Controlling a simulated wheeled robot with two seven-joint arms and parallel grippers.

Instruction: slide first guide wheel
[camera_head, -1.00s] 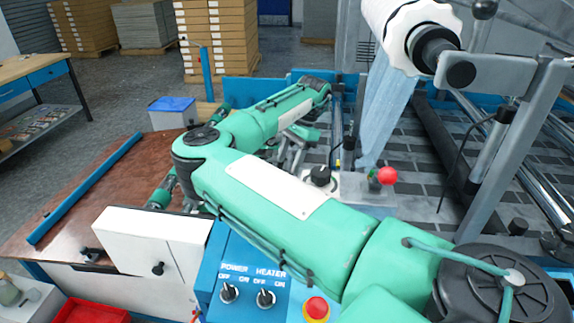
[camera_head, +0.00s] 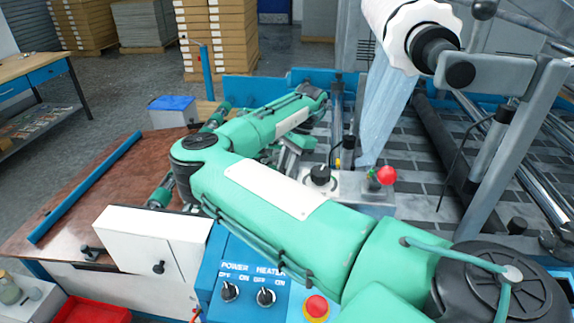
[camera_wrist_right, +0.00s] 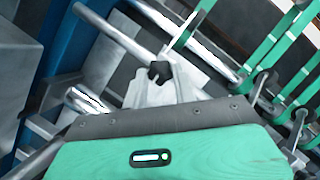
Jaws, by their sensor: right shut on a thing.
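My right gripper (camera_head: 290,150) is small and partly hidden behind my own arm in the head view, low beside the machine's near rollers. In the right wrist view, a light grey bracket with a black knob (camera_wrist_right: 160,73) stands just beyond the gripper's dark front plate, by a metal bar. It looks like the guide wheel's holder. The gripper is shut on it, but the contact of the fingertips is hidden. A shiny round metal part (camera_wrist_right: 86,101) is left of it. My left gripper is not in view.
A control box with a red button (camera_head: 387,176) stands right of the gripper. A front panel (camera_head: 255,270) carries switches and a red stop button (camera_head: 316,306). A white film roll (camera_head: 400,30) hangs above. A brown table (camera_head: 85,190) lies left.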

